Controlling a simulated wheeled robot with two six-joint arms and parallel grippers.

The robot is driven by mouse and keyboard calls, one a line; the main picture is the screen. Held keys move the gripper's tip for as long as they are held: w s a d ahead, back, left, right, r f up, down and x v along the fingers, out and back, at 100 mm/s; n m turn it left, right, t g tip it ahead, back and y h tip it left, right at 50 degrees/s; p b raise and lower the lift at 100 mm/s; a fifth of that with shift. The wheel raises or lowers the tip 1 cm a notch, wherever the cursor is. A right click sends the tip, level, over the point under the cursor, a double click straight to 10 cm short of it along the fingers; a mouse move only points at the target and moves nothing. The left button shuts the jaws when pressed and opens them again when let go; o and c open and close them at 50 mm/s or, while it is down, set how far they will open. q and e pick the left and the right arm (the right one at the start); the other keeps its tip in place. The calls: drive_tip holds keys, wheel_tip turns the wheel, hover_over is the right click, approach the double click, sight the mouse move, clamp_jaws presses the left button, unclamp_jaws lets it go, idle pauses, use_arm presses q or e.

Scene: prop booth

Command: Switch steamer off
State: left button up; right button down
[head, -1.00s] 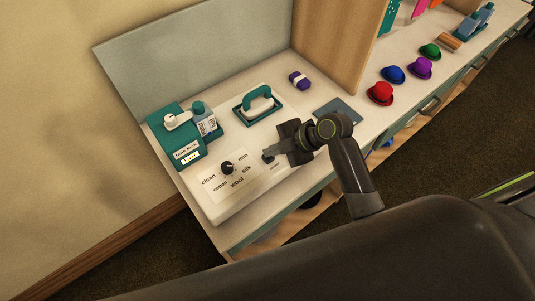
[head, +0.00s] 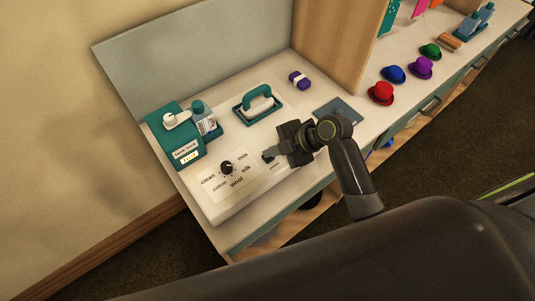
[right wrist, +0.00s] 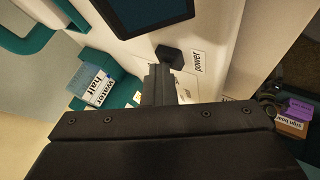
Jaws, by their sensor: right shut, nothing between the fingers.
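The steamer is a pale console (head: 214,207) on the counter. It has a black dial (head: 227,167) on a panel marked clean, min, silk, wool and cotton, and a teal handled head (head: 259,105) in a cradle. In the right wrist view a dark block-shaped control (right wrist: 171,57) stands beside a label (right wrist: 198,61) reading "power". My right gripper (head: 267,156) is shut and empty, right of the dial. In the right wrist view its fingertips (right wrist: 158,72) are close to the dark control; I cannot tell whether they touch. My left gripper is not in view.
A teal unit with a water tank (head: 203,119) stands at the back left. A purple bundle (head: 300,80) and a dark flat panel (head: 338,113) lie behind my gripper. Several coloured hats, including a red one (head: 381,93), sit beyond the wooden divider (head: 340,45).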

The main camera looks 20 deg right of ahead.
drive_tip(key=shift+s+f, duration=0.1)
drive_tip(key=shift+r+p, duration=0.25)
drive_tip(key=shift+p, duration=0.05)
wheel_tip(320, 180, up, 6)
drive_tip(key=p, duration=0.5)
drive_tip(key=shift+r, duration=0.15)
idle(0.4)
